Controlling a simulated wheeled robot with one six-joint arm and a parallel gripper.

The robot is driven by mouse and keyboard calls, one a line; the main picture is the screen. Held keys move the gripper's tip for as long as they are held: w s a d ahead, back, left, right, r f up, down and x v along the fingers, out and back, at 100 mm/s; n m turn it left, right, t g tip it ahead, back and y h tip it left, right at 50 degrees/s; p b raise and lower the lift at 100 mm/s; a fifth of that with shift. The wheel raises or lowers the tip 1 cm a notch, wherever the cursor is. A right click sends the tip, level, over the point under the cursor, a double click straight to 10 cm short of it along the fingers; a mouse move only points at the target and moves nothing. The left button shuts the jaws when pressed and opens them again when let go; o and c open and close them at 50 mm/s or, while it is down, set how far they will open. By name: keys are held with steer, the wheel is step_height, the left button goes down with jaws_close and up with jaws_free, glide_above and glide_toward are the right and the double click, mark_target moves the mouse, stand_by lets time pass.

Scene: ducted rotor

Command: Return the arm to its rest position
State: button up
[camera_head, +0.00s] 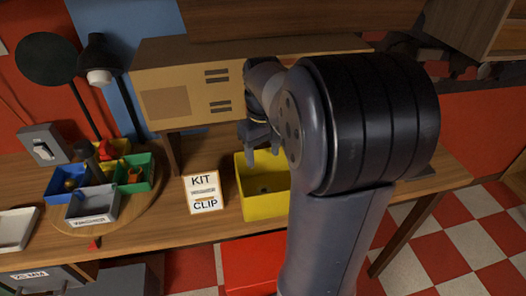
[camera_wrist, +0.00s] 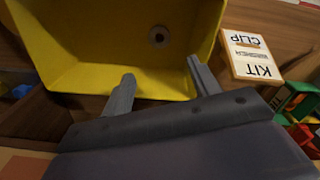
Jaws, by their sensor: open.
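My gripper (camera_head: 259,145) is above the back edge of the yellow bin, partly covered by my own arm in the head view. In the wrist view my gripper (camera_wrist: 160,85) shows two grey fingers spread apart with nothing between them. The yellow bin (camera_head: 251,207) stands on the wooden table, its right side hidden behind my arm. In the wrist view the yellow bin (camera_wrist: 95,45) lies beyond the fingertips, with a small dark round thing (camera_wrist: 158,37) on its floor. My arm is extended over the table.
A KIT CLIP sign (camera_head: 204,193) stands left of the bin. A round wooden board (camera_head: 128,207) with several coloured trays is further left. A desk lamp (camera_head: 97,72) and a tan box (camera_head: 190,95) stand behind. A red block (camera_head: 255,262) is below the table front.

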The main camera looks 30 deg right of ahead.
mark_target(263, 185)
steer(key=shift+f, duration=0.15)
step_height(263, 185, down, 13)
steer(key=shift+r, duration=0.2)
steer(key=shift+f+b, duration=0.35)
steer(key=shift+b, duration=0.05)
steer(key=shift+r+p, duration=0.4)
steer(key=shift+r, duration=0.15)
steer(key=shift+f, duration=0.15)
